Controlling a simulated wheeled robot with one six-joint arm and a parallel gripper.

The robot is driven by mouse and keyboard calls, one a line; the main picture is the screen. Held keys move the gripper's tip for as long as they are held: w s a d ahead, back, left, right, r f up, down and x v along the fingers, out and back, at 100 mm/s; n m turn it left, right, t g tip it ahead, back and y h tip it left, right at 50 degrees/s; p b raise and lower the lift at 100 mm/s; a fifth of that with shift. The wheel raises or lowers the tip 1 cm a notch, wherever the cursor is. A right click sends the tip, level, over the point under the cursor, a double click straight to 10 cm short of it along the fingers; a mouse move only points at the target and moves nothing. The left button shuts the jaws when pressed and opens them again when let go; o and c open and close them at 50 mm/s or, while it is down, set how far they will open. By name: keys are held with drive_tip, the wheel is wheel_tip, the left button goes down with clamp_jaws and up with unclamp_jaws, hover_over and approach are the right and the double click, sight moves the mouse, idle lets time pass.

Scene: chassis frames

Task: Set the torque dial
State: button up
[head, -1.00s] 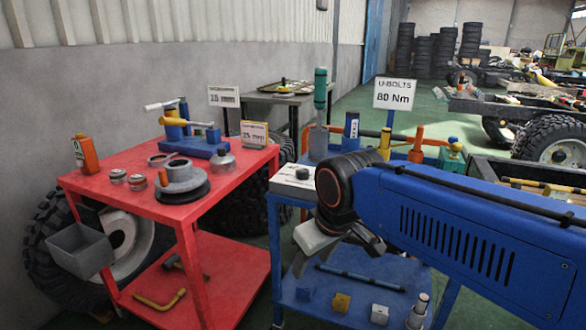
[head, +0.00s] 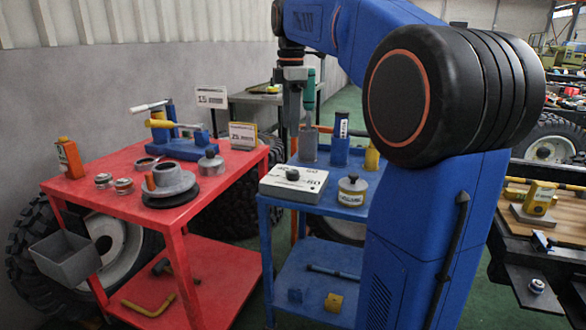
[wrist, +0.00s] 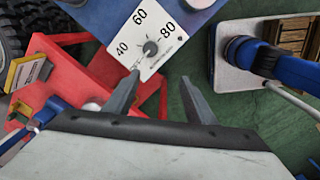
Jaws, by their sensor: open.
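The torque dial is a small dark knob (wrist: 150,47) on a white-topped box (head: 308,181) at the front left of the blue cart. The wrist view shows 40, 60 and 80 printed around the knob; I cannot tell its exact setting. My gripper (wrist: 160,76) is open and empty, its two fingers pointing toward the dial face. The knob appears just beyond the fingertips, nearer the left one, and apart from them. In the head view my gripper hangs above and behind the box.
A green-handled tool (head: 309,95) stands upright close beside my gripper. A blue cylinder (head: 340,140) and a lidded pot (head: 352,192) stand right of the box. The red cart (head: 110,172) on the left carries several parts. My arm covers the cart's right side.

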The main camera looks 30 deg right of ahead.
sight(293, 171)
drive_tip(key=w+d+r+n, duration=0.1)
drive_tip(key=w+d+n, duration=0.1)
drive_tip(key=w+d, duration=0.1)
drive_tip(key=shift+g, duration=0.3)
wheel_tip(293, 171, down, 17)
drive_tip(key=shift+a, duration=0.1)
idle(0.3)
drive_tip(key=c, duration=1)
